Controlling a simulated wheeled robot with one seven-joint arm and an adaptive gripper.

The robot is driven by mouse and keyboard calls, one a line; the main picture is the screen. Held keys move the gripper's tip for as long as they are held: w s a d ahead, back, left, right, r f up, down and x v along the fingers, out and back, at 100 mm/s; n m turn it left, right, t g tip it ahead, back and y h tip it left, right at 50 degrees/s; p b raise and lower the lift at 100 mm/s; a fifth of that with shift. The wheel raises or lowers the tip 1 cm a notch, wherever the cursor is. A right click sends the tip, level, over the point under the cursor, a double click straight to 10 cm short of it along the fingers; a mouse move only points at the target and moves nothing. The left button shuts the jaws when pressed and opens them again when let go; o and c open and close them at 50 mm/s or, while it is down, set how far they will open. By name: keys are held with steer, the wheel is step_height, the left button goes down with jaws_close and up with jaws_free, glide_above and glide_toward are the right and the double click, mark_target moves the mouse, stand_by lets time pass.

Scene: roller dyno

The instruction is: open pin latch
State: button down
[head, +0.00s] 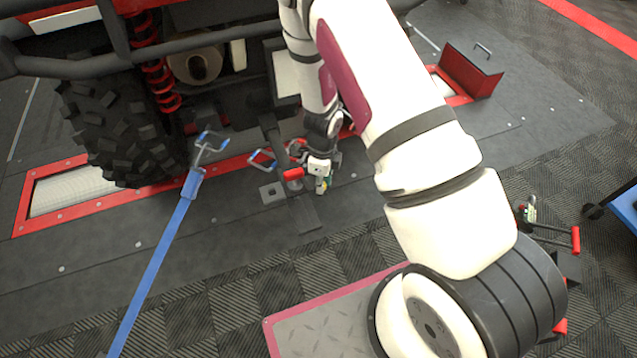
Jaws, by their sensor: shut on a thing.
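The pin latch shows as a small red handle (293,174) in the head view, low on the dark floor plate in front of the vehicle. My gripper (303,167) reaches down from above and is shut at this handle. The fingertips are small and partly hidden by the wrist, so the exact contact and the pin itself cannot be made out. A dark metal bracket (306,214) lies on the plate just below the handle.
A vehicle with a knobbly tyre (125,130) and a red spring (158,65) stands behind. A blue strap (155,265) with a hook (209,148) crosses the left. A raised red flap (470,72) stands at right. Red-handled hardware (575,240) is at far right.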

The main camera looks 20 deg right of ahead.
steer(key=w+d+n+b, duration=0.1)
steer(key=w+d+n, duration=0.7)
steer(key=n, duration=0.6)
steer(key=shift+w+d+n, duration=0.3)
steer(key=shift+w+d, duration=0.05)
steer(key=shift+d, duration=0.1)
steer(key=c, duration=1.4)
jaws_free()
steer(key=shift+c, duration=0.2)
steer(key=shift+r, duration=0.1)
